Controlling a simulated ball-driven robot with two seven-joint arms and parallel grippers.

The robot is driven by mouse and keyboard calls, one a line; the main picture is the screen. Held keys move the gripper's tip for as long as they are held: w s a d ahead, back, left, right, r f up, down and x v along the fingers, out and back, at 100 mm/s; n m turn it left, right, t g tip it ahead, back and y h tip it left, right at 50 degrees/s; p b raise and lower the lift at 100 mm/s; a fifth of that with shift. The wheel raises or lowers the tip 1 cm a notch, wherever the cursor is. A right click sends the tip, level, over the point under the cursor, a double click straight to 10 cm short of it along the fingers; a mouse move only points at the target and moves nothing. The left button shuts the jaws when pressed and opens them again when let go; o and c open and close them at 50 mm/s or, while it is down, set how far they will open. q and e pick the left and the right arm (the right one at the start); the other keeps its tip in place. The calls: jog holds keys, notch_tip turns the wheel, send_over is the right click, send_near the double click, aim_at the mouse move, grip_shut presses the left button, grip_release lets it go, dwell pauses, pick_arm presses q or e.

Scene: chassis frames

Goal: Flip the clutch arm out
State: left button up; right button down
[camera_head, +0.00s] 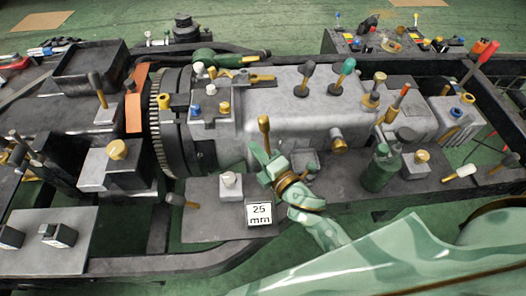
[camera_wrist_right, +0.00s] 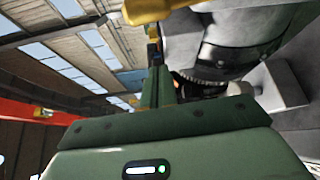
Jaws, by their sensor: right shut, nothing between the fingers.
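A short lever with a brass knob (camera_head: 264,124) stands nearly upright at the front side of the grey gearbox housing (camera_head: 290,105). No label tells whether this is the clutch arm. My right gripper (camera_head: 262,160) is shut and empty, close by the lever's lower part. I cannot tell whether they touch. The gripper hides the lever's foot. In the right wrist view a brass-yellow part (camera_wrist_right: 155,10) is at the top edge, just beyond the shut fingers (camera_wrist_right: 155,75). My left gripper is out of view.
A "25 mm" plate (camera_head: 260,214) lies on the dark metal sheet (camera_head: 205,215) left of my gripper. A green canister (camera_head: 380,170) stands close on the right. Several knobbed levers rise from the housing behind. A toothed flywheel ring (camera_head: 160,125) is at left.

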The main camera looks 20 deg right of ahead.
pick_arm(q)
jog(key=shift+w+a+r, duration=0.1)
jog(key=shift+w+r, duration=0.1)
pick_arm(e)
jog(key=w+d, duration=0.2)
jog(key=w, duration=0.3)
jog(key=shift+w+d, duration=0.2)
jog(key=shift+w, duration=0.2)
jog(key=shift+d, duration=0.1)
